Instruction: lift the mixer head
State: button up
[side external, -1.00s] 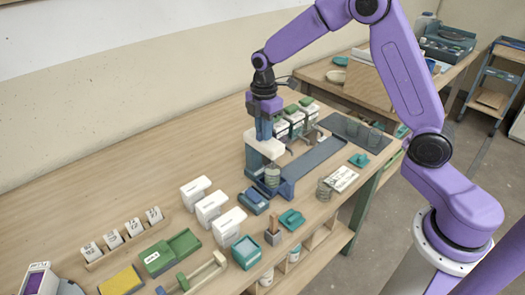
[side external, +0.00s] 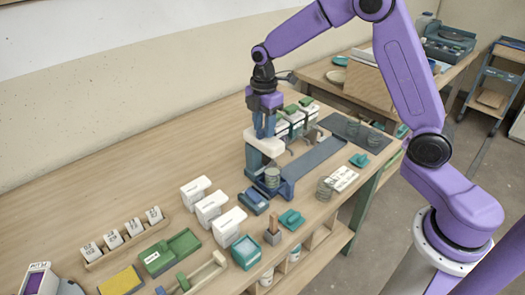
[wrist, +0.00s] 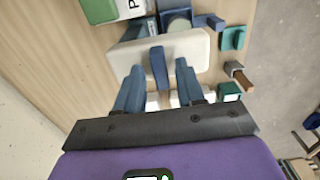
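The mixer stands on the bench with a dark blue base and a pale white head (side external: 264,147). In the wrist view the head (wrist: 115,64) lies below my gripper, with a blue handle (wrist: 158,66) standing up from its near edge. My gripper (side external: 264,135) is over the head in the side view. Its two blue fingers (wrist: 160,76) are spread on either side of the handle, with a visible gap on both sides. A greyish cup (side external: 272,178) stands under the front of the head. The contact between fingertips and head cannot be made out.
White and green containers (side external: 293,119) stand close behind the mixer. White boxes (side external: 210,207) and a blue block (side external: 254,201) lie in front of it. A dark tray strip (side external: 316,157) runs beside it to the right.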

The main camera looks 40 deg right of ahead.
jog(key=shift+r, duration=3.15)
jog(key=s+a+r+m, duration=0.1)
jog(key=s+a+m, duration=0.1)
jog(key=s, duration=1)
jog(key=s+a+m, duration=0.2)
jog(key=s, duration=1.1)
jog(key=s+d+f+m, duration=0.1)
jog(key=s+d, duration=0.2)
jog(key=s, duration=0.6)
jog(key=shift+s+d+f, duration=0.2)
jog(key=shift+f, duration=0.15)
